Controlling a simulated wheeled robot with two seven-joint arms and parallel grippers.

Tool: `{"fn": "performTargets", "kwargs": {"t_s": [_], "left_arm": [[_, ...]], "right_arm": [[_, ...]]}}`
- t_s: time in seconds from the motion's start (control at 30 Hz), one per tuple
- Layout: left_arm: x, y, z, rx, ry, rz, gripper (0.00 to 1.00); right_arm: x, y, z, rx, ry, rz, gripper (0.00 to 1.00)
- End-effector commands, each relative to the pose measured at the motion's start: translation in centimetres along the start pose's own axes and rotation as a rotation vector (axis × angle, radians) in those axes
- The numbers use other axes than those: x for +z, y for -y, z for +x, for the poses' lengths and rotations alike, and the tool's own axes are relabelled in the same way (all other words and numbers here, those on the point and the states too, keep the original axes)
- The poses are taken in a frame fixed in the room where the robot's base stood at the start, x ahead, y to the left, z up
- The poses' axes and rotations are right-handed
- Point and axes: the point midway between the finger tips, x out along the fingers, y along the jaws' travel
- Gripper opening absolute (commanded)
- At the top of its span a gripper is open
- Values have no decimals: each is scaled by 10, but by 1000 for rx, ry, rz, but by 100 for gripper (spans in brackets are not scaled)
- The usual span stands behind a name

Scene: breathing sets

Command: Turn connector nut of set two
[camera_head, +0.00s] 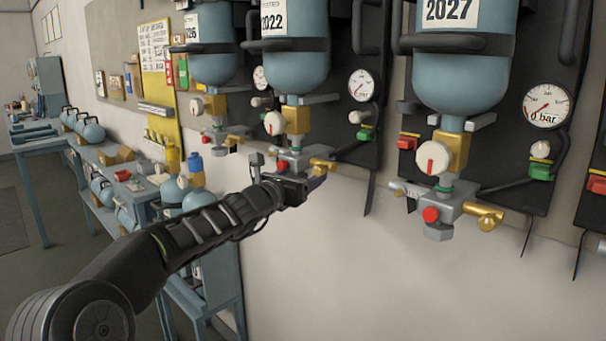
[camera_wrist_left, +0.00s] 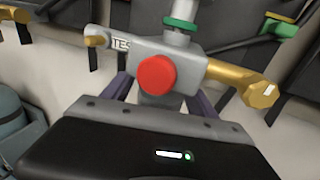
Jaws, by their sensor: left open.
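My left gripper (camera_head: 314,183) is at the underside of the grey connector block (camera_head: 290,162) of the middle breathing set, below its blue cylinder (camera_head: 292,70) labelled 2022. In the left wrist view, its dark purple fingers (camera_wrist_left: 160,100) are open, one on either side of the grey connector nut (camera_wrist_left: 158,101). The nut hangs under the block behind the red knob (camera_wrist_left: 156,73) and is partly hidden by the knob and gripper body. Whether the fingers touch it cannot be told. A brass fitting (camera_wrist_left: 256,92) sticks out right. My right gripper is not in view.
The set labelled 2027 (camera_head: 450,12) hangs to the right, with its own connector nut (camera_head: 438,232) showing. Another set (camera_head: 212,50) hangs to the left. Blue benches (camera_head: 45,142) with cylinders stand at left. The pale wall (camera_head: 330,270) below the sets is clear.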

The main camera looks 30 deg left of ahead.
Motion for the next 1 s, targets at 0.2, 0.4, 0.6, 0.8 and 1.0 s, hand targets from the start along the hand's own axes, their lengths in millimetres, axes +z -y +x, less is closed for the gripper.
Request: {"fn": "performTargets", "kwargs": {"t_s": [0.2, 0.4, 0.6, 0.8, 1.0], "left_arm": [[0, 0, 0, 1, 0, 1, 67], [0, 0, 0, 1, 0, 1, 52], [0, 0, 0, 1, 0, 1, 36], [0, 0, 0, 1, 0, 1, 19], [0, 0, 0, 1, 0, 1, 5]], "right_arm": [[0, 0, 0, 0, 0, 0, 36], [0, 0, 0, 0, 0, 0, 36], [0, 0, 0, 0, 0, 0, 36], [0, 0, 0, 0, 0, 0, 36], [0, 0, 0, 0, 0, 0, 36]]}}
